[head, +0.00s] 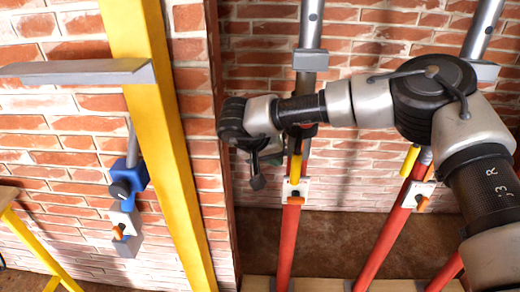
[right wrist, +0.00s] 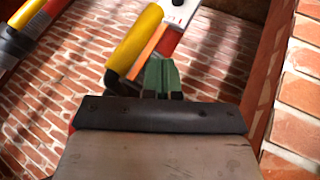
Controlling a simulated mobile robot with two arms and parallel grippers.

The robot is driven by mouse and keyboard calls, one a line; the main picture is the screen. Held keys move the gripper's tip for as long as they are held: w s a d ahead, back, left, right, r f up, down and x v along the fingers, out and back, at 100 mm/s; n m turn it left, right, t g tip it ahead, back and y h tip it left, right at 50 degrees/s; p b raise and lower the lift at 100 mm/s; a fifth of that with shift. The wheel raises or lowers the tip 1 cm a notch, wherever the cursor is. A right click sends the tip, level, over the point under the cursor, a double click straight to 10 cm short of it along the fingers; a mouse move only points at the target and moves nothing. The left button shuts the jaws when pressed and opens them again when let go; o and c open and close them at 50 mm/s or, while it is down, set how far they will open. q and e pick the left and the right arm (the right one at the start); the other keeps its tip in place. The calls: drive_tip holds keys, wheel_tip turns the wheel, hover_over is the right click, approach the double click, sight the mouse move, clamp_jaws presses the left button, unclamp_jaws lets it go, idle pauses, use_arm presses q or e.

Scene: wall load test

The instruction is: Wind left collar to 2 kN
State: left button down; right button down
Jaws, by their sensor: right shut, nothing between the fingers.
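The left prop has a red lower tube (head: 289,245) and a grey upper tube (head: 312,25). Its yellow collar handle (head: 296,167) sits above a white scale plate (head: 296,188) with an orange pointer (head: 295,200); the collar itself is partly hidden by my right arm. My right gripper (head: 257,183) is shut and empty, just left of this handle. In the right wrist view its green fingertips (right wrist: 160,73) are together, close to a yellow handle (right wrist: 135,38) and an orange pointer (right wrist: 155,45). I cannot tell whether they touch. The scale reading is too small to read. My left gripper is not in view.
Another red prop with a yellow handle (head: 410,159) stands to the right. A yellow post (head: 160,130) and a grey ledge (head: 80,71) stand left of the brick recess. A blue fitting (head: 132,178) is at the left wall. Open space lies between the two props.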

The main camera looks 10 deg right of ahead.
drive_tip(key=shift+s+d, duration=0.3)
drive_tip(key=shift+d, duration=0.5)
